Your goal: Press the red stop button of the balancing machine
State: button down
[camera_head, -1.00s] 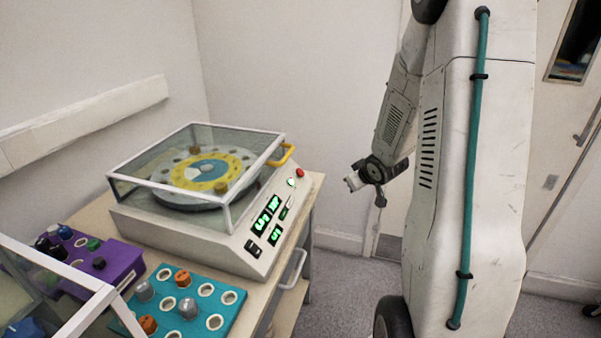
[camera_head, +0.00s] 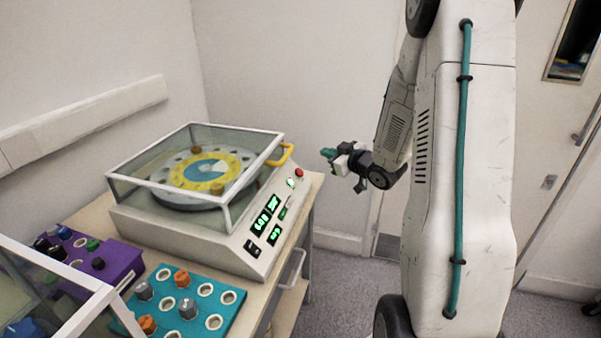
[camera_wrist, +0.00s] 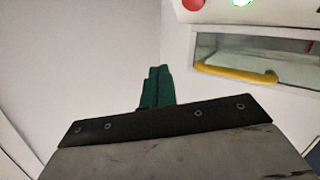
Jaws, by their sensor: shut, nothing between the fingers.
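The balancing machine (camera_head: 185,237) is a white box with a sloped front panel and a clear cover over a rotor disc. Its red stop button (camera_head: 299,173) sits at the panel's upper right end, beside a lit green-white button (camera_head: 291,183). My gripper (camera_head: 328,153) is to the right of the red button and apart from it, with green fingertips pointing left. In the wrist view the green fingers (camera_wrist: 156,88) are shut and empty. There the red button (camera_wrist: 193,4) is at the top edge, partly cut off, next to the green-lit button (camera_wrist: 241,2).
A yellow handle (camera_head: 282,155) stands out from the cover's right side, near my gripper. A teal tray (camera_head: 228,318) with knobs and a purple block (camera_head: 122,262) are on the table in front.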

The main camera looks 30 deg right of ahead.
jog(key=w+a+f, duration=0.3)
jog(key=w+f, duration=0.1)
jog(key=f, duration=0.2)
jog(key=shift+w+a+f, duration=0.2)
jog(key=shift+w+a, duration=0.1)
jog(key=shift+f, duration=0.1)
dwell(1.9)
jog(key=shift+w+a+f, duration=0.15)
jog(key=shift+w+f, duration=0.05)
jog(key=shift+w+a+f, duration=0.15)
jog(key=shift+w+f, duration=0.05)
jog(key=shift+f, duration=0.1)
dwell(0.9)
jog(key=shift+r, duration=0.1)
jog(key=shift+s+d+r, duration=0.3)
jog(key=shift+s+r, duration=0.15)
jog(key=shift+r, duration=0.05)
jog(key=s+d+r, duration=0.1)
jog(key=r, duration=0.1)
jog(key=s+d+r, duration=0.1)
jog(key=shift+s+r, duration=0.35)
dwell(0.4)
